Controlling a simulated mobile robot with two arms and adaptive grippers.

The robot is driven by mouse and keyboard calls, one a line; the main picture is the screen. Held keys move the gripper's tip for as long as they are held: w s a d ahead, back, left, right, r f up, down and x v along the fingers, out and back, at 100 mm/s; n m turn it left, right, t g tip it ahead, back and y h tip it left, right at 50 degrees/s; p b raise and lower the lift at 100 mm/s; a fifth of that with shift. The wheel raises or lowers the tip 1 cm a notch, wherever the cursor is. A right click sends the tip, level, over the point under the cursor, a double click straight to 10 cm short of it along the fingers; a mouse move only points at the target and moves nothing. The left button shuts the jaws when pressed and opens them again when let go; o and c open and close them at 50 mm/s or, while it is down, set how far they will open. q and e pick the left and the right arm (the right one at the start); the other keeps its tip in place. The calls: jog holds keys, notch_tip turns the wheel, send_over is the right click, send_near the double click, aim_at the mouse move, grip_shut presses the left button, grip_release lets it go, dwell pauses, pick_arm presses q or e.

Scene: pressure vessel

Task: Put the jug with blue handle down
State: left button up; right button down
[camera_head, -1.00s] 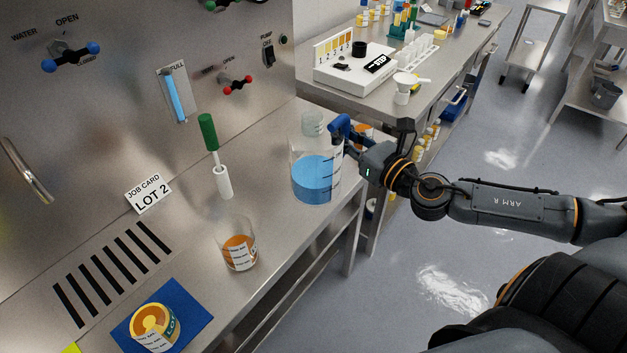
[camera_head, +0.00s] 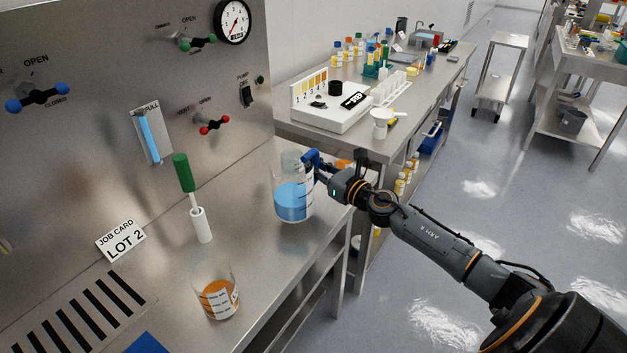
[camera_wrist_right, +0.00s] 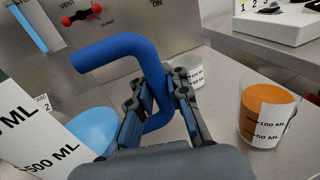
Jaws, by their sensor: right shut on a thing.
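The jug with blue handle (camera_head: 292,200) is a clear vessel with blue liquid inside, at the right part of the steel bench (camera_head: 255,255) in the head view. It looks upright; I cannot tell whether its base touches the bench. My right gripper (camera_head: 325,176) is shut on its blue handle (camera_head: 311,160). In the right wrist view the fingers (camera_wrist_right: 158,105) close on both sides of the blue handle (camera_wrist_right: 120,48), with the jug's marked wall (camera_wrist_right: 40,135) at lower left. My left gripper is not in view.
A beaker of orange liquid (camera_head: 216,292) stands nearer on the bench. A green-handled tool stands in a white holder (camera_head: 201,225). The panel (camera_head: 90,150) rises behind. In the wrist view, another orange-filled beaker (camera_wrist_right: 267,112) is at right.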

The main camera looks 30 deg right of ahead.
jog(key=shift+w+d+f+b, duration=0.15)
jog(key=shift+f+b, duration=0.1)
jog(key=shift+f, duration=0.65)
jog(key=shift+w+f+b, duration=0.1)
jog(key=shift+f+b, duration=0.15)
jog(key=shift+f, duration=0.65)
jog(key=c, duration=1.3)
grip_release()
jog(key=shift+f, duration=0.1)
jog(key=shift+r, duration=0.2)
jog(key=s, duration=0.3)
jog(key=s+d+b, duration=0.1)
jog(key=s, duration=0.3)
jog(key=s+b, duration=0.1)
jog(key=s, duration=0.2)
jog(key=shift+s+d+f, duration=0.2)
jog(key=shift+s+d, duration=0.1)
jog(key=shift+s, duration=0.05)
jog(key=shift+s+d+r, duration=0.1)
jog(key=shift+s, duration=0.55)
